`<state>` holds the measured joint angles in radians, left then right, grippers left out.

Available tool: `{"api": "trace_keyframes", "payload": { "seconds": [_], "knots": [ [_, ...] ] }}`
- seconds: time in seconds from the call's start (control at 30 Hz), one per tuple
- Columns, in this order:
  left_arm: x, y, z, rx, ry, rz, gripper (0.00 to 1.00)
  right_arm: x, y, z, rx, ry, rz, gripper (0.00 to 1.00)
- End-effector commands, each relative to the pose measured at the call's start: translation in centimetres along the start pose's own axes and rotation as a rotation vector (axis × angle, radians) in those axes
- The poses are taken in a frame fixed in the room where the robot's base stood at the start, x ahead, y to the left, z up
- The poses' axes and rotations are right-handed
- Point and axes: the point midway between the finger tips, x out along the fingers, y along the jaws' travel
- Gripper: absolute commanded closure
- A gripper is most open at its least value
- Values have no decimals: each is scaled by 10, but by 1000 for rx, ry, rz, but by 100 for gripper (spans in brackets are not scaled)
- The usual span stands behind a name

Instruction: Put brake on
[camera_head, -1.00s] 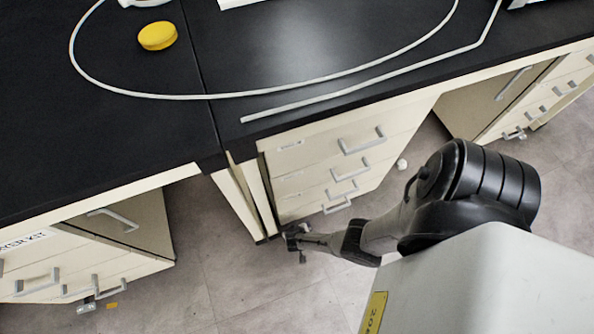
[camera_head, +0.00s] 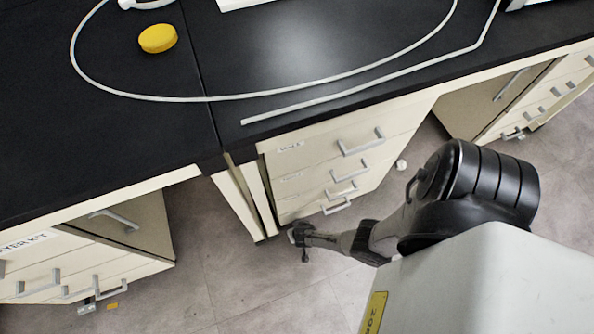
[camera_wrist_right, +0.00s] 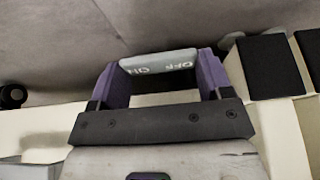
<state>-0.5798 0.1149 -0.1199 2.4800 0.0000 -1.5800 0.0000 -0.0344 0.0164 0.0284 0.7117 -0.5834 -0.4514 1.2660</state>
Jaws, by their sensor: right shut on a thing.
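A grey brake pedal (camera_wrist_right: 160,62) with raised "OFF" and "ON" lettering, upside down in the right wrist view, lies between the purple fingers of my right gripper (camera_wrist_right: 159,70). The gripper is shut on it. In the head view my right gripper (camera_head: 300,234) is small and dark, low by the floor at the foot of the middle drawer cabinet (camera_head: 292,203). The pedal cannot be made out there. My left gripper is in neither view.
A black worktop (camera_head: 290,45) carries a yellow disc (camera_head: 158,38) and a long white tube (camera_head: 180,97). Cabinets with grey handles stand below it. Grey floor (camera_head: 225,260) is open in front. A caster with a pedal (camera_head: 88,307) shows under the left cabinet.

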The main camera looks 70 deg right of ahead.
Motion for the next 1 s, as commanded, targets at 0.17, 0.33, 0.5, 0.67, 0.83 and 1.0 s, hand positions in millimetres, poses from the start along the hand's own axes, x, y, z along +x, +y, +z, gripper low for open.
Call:
{"api": "trace_keyframes", "payload": {
  "seconds": [0.17,0.33,0.5,0.67,0.83,1.0],
  "knots": [
    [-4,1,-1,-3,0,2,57,0,5,1,49,-2,-123,51],
    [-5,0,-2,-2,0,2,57,0,6,1,73,1,-176,51],
    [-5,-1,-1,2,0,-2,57,1,5,0,76,4,-185,51],
    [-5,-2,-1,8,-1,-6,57,0,5,0,76,3,-184,51],
    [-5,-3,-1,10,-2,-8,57,0,5,0,76,3,-184,12],
    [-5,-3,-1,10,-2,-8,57,0,5,0,76,3,-184,2]
  ]
}}
